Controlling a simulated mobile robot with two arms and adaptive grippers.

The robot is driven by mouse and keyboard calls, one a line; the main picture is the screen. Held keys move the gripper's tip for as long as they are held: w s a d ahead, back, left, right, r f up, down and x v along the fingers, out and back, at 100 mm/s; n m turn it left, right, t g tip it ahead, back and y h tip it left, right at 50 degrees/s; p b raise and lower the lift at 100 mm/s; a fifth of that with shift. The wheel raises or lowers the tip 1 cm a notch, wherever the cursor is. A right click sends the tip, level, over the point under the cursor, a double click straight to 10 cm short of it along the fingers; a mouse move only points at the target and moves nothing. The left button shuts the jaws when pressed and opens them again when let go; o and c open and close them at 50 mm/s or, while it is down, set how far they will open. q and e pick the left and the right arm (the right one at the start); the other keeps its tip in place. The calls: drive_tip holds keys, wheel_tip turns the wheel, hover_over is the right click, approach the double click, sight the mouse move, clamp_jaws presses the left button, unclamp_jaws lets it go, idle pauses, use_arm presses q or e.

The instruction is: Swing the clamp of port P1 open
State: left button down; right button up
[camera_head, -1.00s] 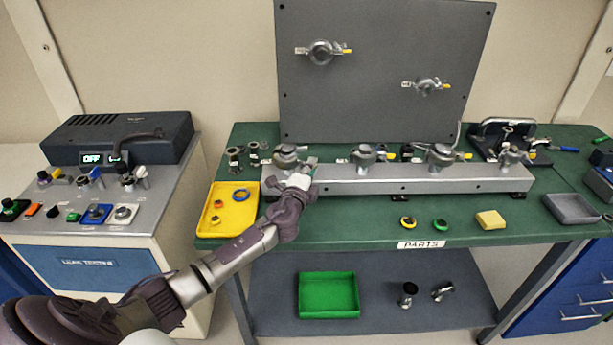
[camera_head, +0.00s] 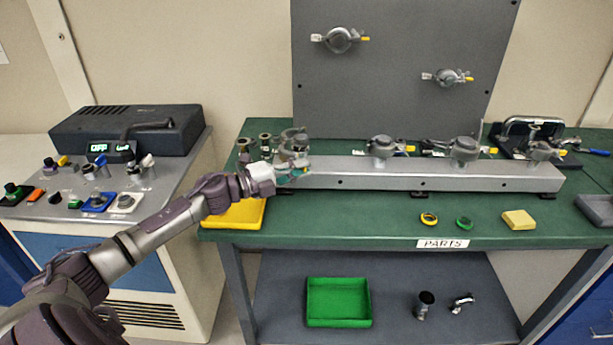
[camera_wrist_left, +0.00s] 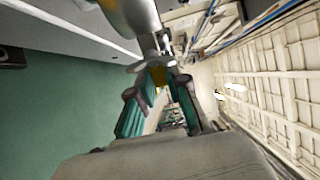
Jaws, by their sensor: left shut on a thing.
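The leftmost clamp on the silver rail, taken as the port P1 clamp (camera_head: 296,140), sits at the rail's left end. No port label is readable, and my gripper partly covers the clamp, so how far it stands open cannot be told. My left gripper (camera_head: 287,174) is at the front of this port. In the left wrist view, its teal fingers (camera_wrist_left: 160,105) are shut on a yellow part (camera_wrist_left: 158,76) below grey metal, which appears to be the clamp's yellow tip. My right gripper is not in view.
The silver rail (camera_head: 345,175) carries more clamped ports to the right. A yellow tray (camera_head: 237,215) lies beneath my left wrist. Two rings and a yellow block (camera_head: 518,220) lie at the front of the green bench. The leak tester cart (camera_head: 110,235) stands left.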

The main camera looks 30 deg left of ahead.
use_arm(q)
drive_tip(key=shift+s+a+m+g+h+b, duration=0.3)
drive_tip(key=shift+m+g+h+b, duration=0.1)
drive_tip(key=shift+m+h+b, duration=0.15)
drive_tip(key=c, duration=1.1)
unclamp_jaws()
drive_tip(key=shift+s, duration=0.1)
drive_tip(key=v, duration=1.2)
drive_tip(key=shift+a, duration=0.1)
